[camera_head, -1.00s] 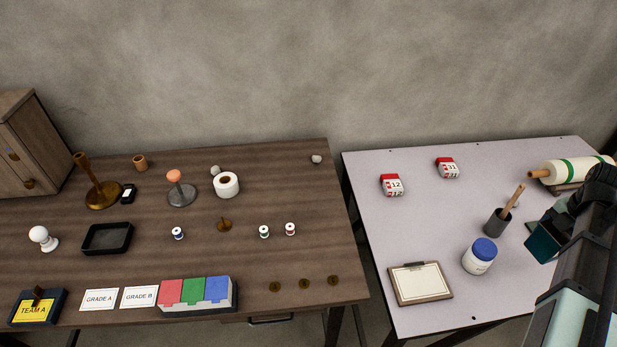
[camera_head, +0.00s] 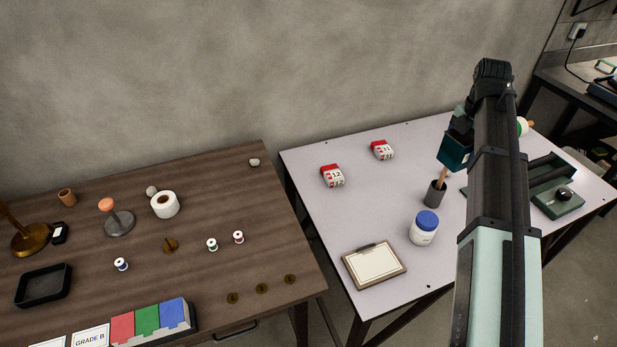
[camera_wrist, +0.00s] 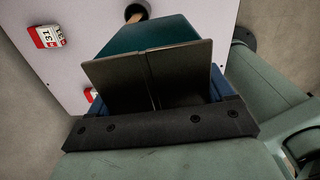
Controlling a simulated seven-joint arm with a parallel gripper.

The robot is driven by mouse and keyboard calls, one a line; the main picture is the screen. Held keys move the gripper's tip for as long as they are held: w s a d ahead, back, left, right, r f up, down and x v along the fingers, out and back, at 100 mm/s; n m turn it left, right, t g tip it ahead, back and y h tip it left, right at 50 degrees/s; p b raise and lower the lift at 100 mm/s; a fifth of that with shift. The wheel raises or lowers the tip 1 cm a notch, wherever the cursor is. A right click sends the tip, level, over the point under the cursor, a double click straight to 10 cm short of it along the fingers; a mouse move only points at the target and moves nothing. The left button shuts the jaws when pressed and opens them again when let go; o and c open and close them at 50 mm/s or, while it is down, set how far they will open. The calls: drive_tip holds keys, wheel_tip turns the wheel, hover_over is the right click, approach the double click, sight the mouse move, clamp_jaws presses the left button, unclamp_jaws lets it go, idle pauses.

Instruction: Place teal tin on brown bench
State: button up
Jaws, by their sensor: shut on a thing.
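The teal tin (camera_head: 452,155) is held by my gripper (camera_head: 460,128) above the pale table in the head view. In the wrist view my gripper (camera_wrist: 148,56) shows its two dark finger plates nearly together, with the teal tin (camera_wrist: 150,34) just beyond them. The plates hide part of the tin, so its full shape does not show. The brown bench (camera_head: 205,272) is at the left in the head view, separated by a narrow gap from the pale table. My gripper and the tin are well to the right of it.
The pale table (camera_head: 310,165) holds red-and-white calendar blocks (camera_head: 332,177), a clipboard (camera_head: 374,265), a blue-lidded jar (camera_head: 423,229) and a dark cup (camera_head: 434,194) close below the tin. The brown bench has clear room right of the tape roll (camera_head: 165,205) and between the spools (camera_head: 238,237).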

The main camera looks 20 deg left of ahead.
drive_tip(key=w+a+m, duration=0.1)
drive_tip(key=w+a, duration=0.2)
drive_tip(key=a, duration=2)
drive_tip(key=m, duration=0.4)
hover_over(189, 173)
wheel_tip(189, 173, down, 5)
drive_tip(key=shift+a+f, duration=0.1)
drive_tip(key=shift+f, duration=5.1)
drive_tip(key=o, duration=1.1)
drive_tip(key=shift+f, duration=0.15)
drive_tip(key=shift+o, duration=0.2)
